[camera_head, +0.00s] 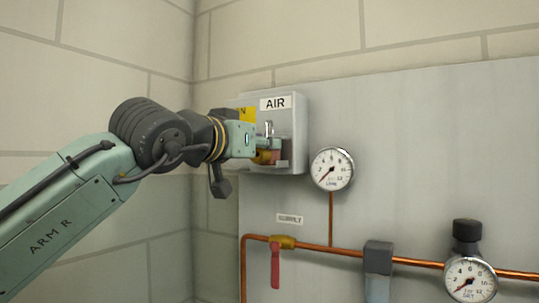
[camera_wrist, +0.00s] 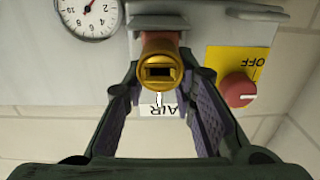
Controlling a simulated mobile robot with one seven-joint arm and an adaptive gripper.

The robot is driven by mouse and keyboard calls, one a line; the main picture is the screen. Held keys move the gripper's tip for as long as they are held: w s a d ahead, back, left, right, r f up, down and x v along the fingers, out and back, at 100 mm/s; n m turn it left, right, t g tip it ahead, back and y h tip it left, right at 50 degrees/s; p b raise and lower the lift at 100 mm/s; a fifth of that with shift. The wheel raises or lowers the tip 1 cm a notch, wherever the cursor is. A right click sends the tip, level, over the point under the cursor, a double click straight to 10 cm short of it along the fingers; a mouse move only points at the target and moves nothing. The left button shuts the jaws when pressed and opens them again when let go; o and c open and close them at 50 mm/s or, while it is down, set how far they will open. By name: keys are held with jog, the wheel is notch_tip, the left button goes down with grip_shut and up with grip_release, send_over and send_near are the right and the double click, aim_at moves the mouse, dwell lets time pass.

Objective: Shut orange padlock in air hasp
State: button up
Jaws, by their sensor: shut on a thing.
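The orange-gold padlock (camera_wrist: 160,52) faces the wrist camera with a round end that has a dark slot. In the head view its body (camera_head: 264,157) shows partly, low on the grey box labelled AIR (camera_head: 298,128). A pale metal loop (camera_head: 268,128) stands above it, probably the shackle; I cannot tell whether it is seated in the body. My gripper (camera_wrist: 160,78) is shut on the padlock, with one finger on each side; in the head view my gripper (camera_head: 256,150) covers part of it. A grey ledge is behind it; the hasp itself is hard to make out.
A pressure gauge (camera_head: 332,168) stands right of the box. Below run a copper pipe (camera_head: 340,251) and a red valve handle (camera_head: 275,267). The wall at left is bare.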

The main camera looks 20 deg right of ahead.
grip_shut()
jog(key=shift+b, duration=0.4)
